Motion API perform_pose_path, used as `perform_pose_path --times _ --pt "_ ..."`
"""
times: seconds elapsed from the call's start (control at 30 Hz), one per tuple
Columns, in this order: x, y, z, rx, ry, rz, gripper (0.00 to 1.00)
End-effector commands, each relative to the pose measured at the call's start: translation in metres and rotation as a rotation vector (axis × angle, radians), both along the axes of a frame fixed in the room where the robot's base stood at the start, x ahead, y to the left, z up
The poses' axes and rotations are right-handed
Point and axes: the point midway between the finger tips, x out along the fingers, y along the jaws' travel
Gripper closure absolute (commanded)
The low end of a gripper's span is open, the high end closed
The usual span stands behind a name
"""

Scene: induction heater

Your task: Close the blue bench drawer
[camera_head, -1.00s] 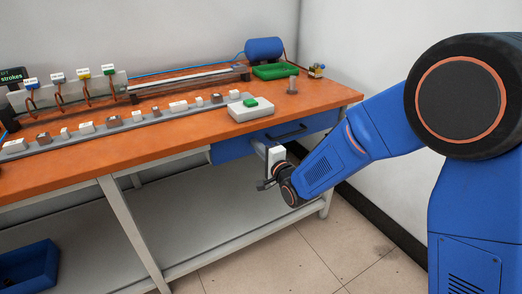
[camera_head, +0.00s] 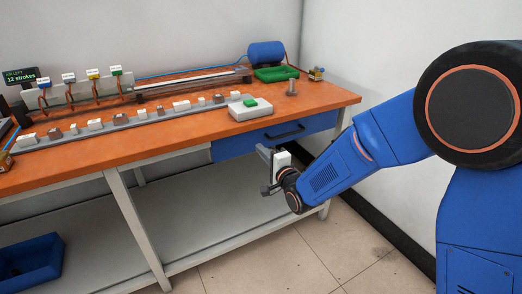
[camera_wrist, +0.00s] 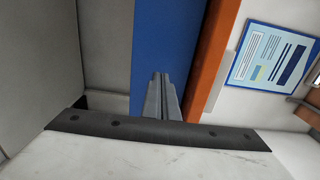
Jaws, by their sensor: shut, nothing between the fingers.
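The blue drawer (camera_head: 232,147) sits under the right part of the orange bench top, with a dark bar handle (camera_head: 285,132) on its front. Its front looks close under the bench edge; I cannot tell how far it stands out. My gripper (camera_head: 262,151) is in front of the drawer's lower middle, below and left of the handle. In the wrist view, the shut, empty fingers (camera_wrist: 161,76) point at the blue drawer front (camera_wrist: 165,35). Whether the tips touch it I cannot tell. The handle does not show in the wrist view.
The orange bench top (camera_head: 180,143) carries a strip of several small blocks, a white box with a green button (camera_head: 250,108), a green tray (camera_head: 276,74) and a blue cylinder (camera_head: 266,54). A lower shelf (camera_head: 190,220) holds a blue bin (camera_head: 30,262). Floor in front is clear.

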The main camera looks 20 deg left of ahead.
Motion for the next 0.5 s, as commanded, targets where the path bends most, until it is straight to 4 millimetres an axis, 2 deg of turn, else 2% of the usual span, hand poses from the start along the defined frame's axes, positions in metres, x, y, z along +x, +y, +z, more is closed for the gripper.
perform_pose_path --times 0.5 --pt "-0.046 -0.054 -0.001 -0.001 0.001 0.000 1.00"
